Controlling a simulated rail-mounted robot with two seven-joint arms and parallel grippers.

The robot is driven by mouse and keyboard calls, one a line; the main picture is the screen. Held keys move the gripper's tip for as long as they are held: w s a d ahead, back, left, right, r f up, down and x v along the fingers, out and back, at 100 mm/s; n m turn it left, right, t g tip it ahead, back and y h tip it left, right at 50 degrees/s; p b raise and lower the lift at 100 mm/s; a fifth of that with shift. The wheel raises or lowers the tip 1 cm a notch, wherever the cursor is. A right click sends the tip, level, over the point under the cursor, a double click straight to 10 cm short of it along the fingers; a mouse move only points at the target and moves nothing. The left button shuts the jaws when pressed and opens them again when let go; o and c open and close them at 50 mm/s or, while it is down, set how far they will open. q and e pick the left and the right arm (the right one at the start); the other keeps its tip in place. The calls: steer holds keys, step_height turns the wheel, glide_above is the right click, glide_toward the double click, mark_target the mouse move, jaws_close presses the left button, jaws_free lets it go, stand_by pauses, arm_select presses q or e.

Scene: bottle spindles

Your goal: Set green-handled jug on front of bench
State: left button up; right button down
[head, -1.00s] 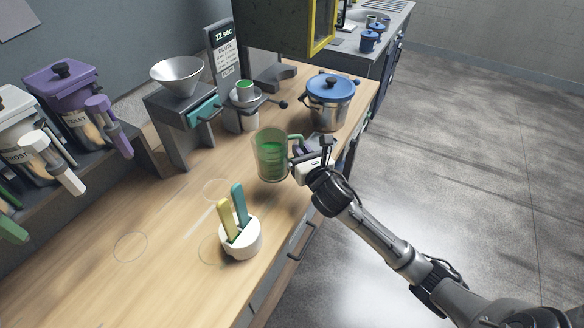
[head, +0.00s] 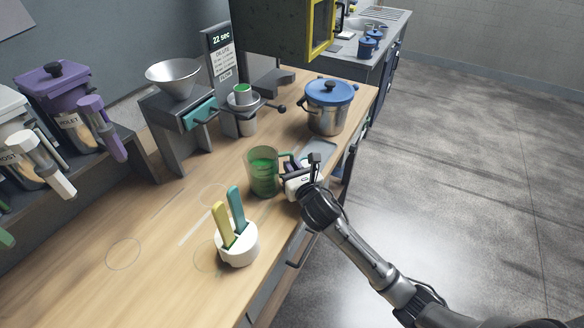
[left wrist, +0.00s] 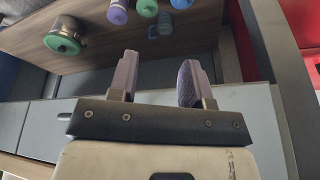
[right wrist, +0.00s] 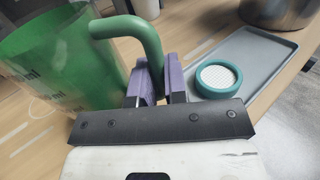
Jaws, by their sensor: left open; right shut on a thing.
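The clear jug (head: 262,174) with green contents and a green handle is upright over the front part of the wooden bench (head: 165,240), behind the white holder. Whether its base touches the bench is unclear. My right gripper (head: 288,168) is shut on the green handle (right wrist: 150,45), which shows between its purple fingers (right wrist: 158,82) in the right wrist view. My left gripper (left wrist: 155,78) is open and empty in the left wrist view; it is outside the head view.
A white holder (head: 238,250) with yellow and teal handles stands close to the jug. A grey tray (right wrist: 262,62) with a teal-rimmed mesh disc (right wrist: 218,78) lies beside the right gripper. A blue-lidded pot (head: 327,112) stands behind. The bench's left front is clear.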

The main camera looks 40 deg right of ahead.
steer(key=c, duration=1.6)
jaws_free()
steer(key=shift+f, duration=0.15)
steer(key=o, duration=0.4)
steer(key=shift+o, duration=0.2)
